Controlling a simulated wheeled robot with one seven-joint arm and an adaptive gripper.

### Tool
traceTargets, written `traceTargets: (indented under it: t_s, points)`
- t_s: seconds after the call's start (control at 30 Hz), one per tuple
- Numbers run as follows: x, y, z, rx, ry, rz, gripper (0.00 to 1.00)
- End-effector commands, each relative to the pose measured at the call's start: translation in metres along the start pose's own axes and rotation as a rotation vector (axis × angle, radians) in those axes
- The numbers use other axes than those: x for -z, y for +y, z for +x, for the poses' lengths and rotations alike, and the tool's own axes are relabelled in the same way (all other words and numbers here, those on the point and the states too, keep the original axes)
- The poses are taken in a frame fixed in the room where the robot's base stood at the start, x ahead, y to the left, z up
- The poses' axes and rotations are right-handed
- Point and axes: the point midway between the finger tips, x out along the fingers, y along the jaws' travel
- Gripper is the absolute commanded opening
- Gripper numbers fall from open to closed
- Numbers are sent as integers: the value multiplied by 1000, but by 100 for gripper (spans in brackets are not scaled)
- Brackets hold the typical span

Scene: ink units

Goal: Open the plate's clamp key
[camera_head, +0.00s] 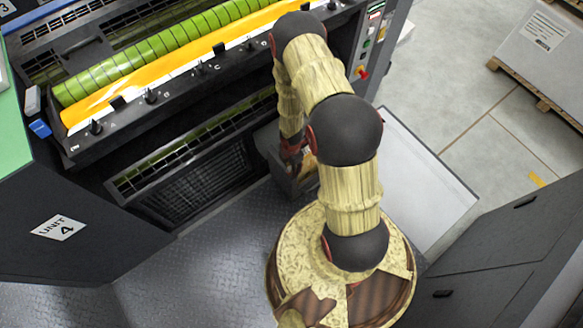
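Several black keys stand along the front bar of the ink unit, below a yellow-orange sheet or plate (185,72). One key (96,127) is at the left by the letter A, another (151,96) is by B, and another (198,68) is by C. I cannot tell which one is the plate's clamp key, or whether any is open. My gripper (296,160) hangs low at the end of my arm, right of and below these keys, apart from them. Its fingers are mostly hidden, and I cannot see whether they are open.
A green segmented roller (150,55) lies behind the sheet. A dark UNIT 4 cabinet (80,232) stands at the left, and a grey cabinet (500,250) at the lower right. A control panel with a red knob (362,73) is right of my arm. Grey patterned floor (210,260) is clear.

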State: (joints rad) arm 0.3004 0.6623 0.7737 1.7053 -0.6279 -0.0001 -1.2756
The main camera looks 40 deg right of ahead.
Motion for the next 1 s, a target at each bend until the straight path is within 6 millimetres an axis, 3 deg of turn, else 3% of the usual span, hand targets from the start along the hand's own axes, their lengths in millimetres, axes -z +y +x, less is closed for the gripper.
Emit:
traceTargets:
  t_s: [0.57, 1.0]
  points:
    - [0, 0, 0, 0, 0, 0, 1]
    - [0, 0, 0, 0, 0, 15, 0]
